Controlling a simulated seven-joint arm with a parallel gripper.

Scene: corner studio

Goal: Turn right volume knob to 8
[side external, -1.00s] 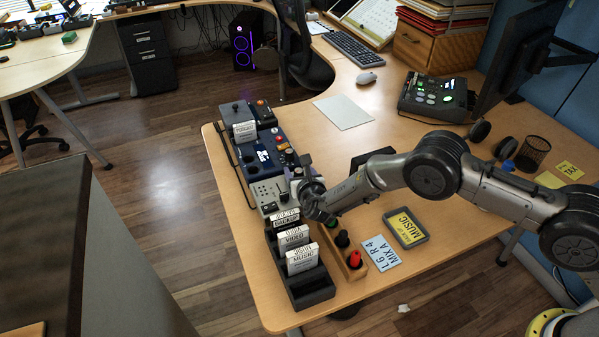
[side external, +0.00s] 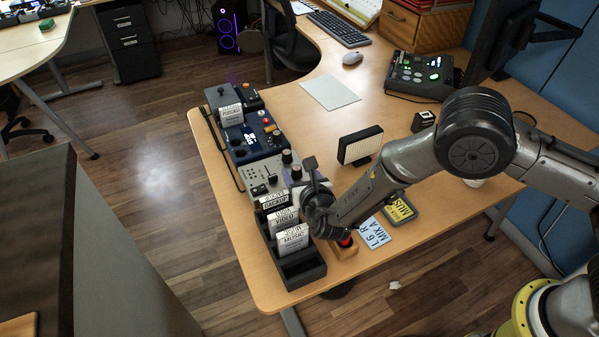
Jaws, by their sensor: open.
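A grey control unit (side external: 259,177) with small buttons sits near the table's left edge, beside a dark blue unit. Two black round knobs stand at its right end: one farther back (side external: 287,156) and one nearer (side external: 296,172). I cannot tell which is the right volume knob, and their pointer settings are too small to read. My gripper (side external: 310,172) is open, just right of the nearer knob. Its body hides part of the unit's near end, and I cannot tell whether it touches the knob. A blue card (side external: 372,234) reading MIX A, L 6, R is partly hidden by my arm.
A black rack (side external: 299,270) with labelled white cases stands close in front of my gripper. The dark blue unit (side external: 254,143) lies behind the grey one. A small light panel (side external: 361,146) stands to the right. The table's middle is mostly clear.

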